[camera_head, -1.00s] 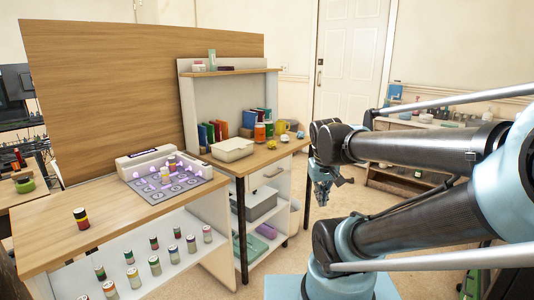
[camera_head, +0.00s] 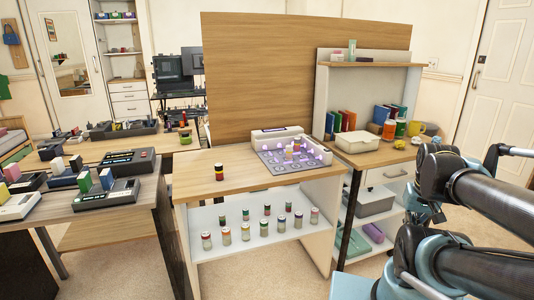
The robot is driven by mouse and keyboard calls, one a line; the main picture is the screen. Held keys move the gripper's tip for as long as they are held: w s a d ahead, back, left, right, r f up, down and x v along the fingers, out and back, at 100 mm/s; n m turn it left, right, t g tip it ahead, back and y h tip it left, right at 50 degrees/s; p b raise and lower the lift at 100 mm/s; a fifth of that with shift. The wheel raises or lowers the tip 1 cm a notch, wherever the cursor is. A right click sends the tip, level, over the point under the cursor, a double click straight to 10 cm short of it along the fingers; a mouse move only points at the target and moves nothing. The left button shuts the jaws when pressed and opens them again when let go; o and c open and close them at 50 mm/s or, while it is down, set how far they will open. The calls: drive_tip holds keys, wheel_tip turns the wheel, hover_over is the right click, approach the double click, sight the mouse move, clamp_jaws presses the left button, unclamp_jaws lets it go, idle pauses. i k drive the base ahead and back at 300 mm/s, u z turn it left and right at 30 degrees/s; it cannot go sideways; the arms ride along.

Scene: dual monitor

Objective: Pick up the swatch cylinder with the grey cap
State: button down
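Several small banded swatch cylinders stand upright in two rows on the white lower shelf (camera_head: 262,244) of the wooden desk. One of the front-row cylinders (camera_head: 245,232) stands near the middle; the caps are too small to tell which one is grey. Another cylinder (camera_head: 219,172), with dark, red and yellow bands, stands alone on the desk top. A few more sit in the lit tray unit (camera_head: 291,155) on the desk. My gripper (camera_head: 428,214) hangs at the right, well apart from all the cylinders. Its fingers are small, dark and partly hidden by my arm, so its opening is unclear.
A side table (camera_head: 379,160) with a white box (camera_head: 357,141), books and jars adjoins the desk on the right. A left table (camera_head: 100,208) holds several dark devices and coloured blocks. A tall wood panel (camera_head: 290,85) stands behind the desk. Floor in front is clear.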

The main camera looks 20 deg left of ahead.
sight(297, 141)
drive_tip(key=u, duration=0.95)
